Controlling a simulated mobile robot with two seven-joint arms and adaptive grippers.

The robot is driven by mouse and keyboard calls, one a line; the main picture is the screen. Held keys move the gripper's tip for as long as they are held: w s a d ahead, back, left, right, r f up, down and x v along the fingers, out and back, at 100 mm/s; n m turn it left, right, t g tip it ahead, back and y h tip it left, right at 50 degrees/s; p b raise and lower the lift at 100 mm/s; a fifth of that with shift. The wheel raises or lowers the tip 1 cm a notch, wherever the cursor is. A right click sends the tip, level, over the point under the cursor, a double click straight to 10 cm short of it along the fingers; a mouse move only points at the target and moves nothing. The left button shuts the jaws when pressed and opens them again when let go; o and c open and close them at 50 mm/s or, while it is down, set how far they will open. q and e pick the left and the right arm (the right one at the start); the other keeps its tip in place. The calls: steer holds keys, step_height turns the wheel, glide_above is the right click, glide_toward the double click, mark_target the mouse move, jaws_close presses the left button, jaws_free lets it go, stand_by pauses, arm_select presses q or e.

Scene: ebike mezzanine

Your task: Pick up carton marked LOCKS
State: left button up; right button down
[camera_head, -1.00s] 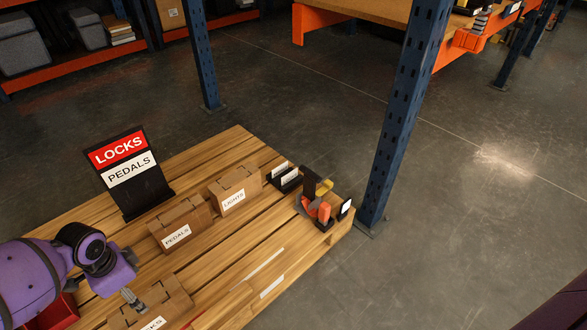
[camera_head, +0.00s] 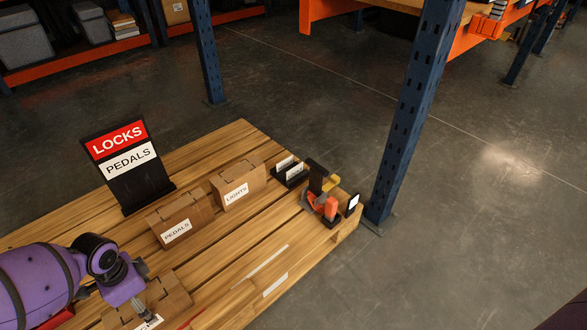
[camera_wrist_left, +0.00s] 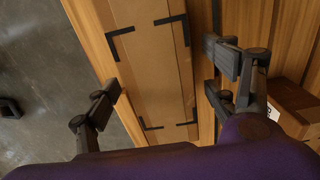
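The carton marked LOCKS (camera_head: 174,290) is brown cardboard and lies on the wooden pallet at the bottom of the head view. Its white label (camera_head: 149,322) is partly hidden by my left gripper (camera_head: 146,308), which is over the carton's near side. In the left wrist view my left gripper (camera_wrist_left: 165,85) is open, its fingers apart. Between them shows a flat brown surface (camera_wrist_left: 155,70) with black corner marks; I cannot tell whether the fingers touch anything. A brown box (camera_wrist_left: 292,100) with a white label is at the right there. My right gripper is not in view.
The PEDALS carton (camera_head: 181,219) and LIGHTS carton (camera_head: 238,184) stand behind. A sign reading LOCKS and PEDALS (camera_head: 124,160) stands at the pallet's left. Grey floor (camera_head: 480,240) is clear to the right.

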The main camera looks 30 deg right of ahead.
arm_select(q)
jaws_close()
steer(key=shift+w, duration=0.1)
steer(key=shift+r, duration=0.1)
stand_by(0.3)
